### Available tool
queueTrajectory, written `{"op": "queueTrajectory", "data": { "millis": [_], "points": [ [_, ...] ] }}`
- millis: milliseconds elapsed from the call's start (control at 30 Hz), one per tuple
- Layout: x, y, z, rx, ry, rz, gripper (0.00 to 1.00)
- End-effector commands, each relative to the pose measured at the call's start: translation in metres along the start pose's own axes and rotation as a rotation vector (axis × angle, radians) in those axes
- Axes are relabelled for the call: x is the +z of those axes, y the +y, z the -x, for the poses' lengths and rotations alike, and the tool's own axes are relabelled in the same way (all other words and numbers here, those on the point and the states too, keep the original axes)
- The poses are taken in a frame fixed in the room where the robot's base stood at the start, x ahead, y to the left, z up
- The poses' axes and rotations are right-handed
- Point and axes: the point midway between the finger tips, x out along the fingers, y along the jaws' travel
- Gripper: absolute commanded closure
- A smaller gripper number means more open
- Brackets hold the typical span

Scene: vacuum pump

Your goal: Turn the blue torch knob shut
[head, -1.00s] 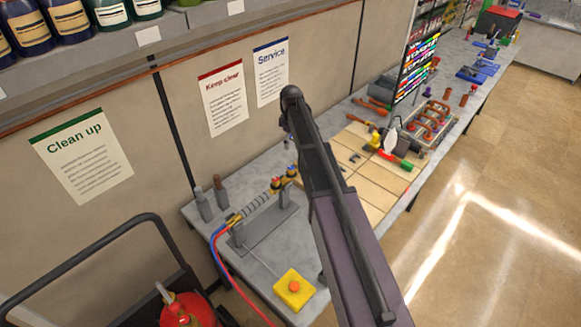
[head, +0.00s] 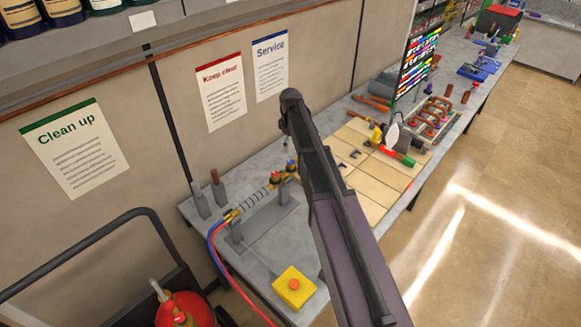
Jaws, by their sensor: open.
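The brass torch (head: 262,188) lies in a grey stand (head: 262,218) on the bench, left of my arm. It has a coiled spring-like section, and red and blue hoses (head: 214,240) run from its left end. Small red and blue knobs (head: 277,176) sit at its right end, close to my arm; they are too small to tell how far each is turned. My arm (head: 335,200) reaches up from the bottom edge and covers the bench just right of the torch. My gripper is hidden behind the arm.
A yellow box with an orange button (head: 294,286) sits at the bench's front edge. Tan tiles (head: 365,180) with tools lie right of my arm. A cart with a red cylinder (head: 186,310) stands at lower left. The floor at right is clear.

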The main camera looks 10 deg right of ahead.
Motion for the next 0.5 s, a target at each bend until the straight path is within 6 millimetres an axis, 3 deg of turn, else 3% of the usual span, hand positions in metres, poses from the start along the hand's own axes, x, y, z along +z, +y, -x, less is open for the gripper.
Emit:
{"op": "queueTrajectory", "data": {
  "millis": [500],
  "points": [
    [-0.001, 0.0, -0.044, 0.0, 0.0, 0.001, 0.21]
  ]
}}
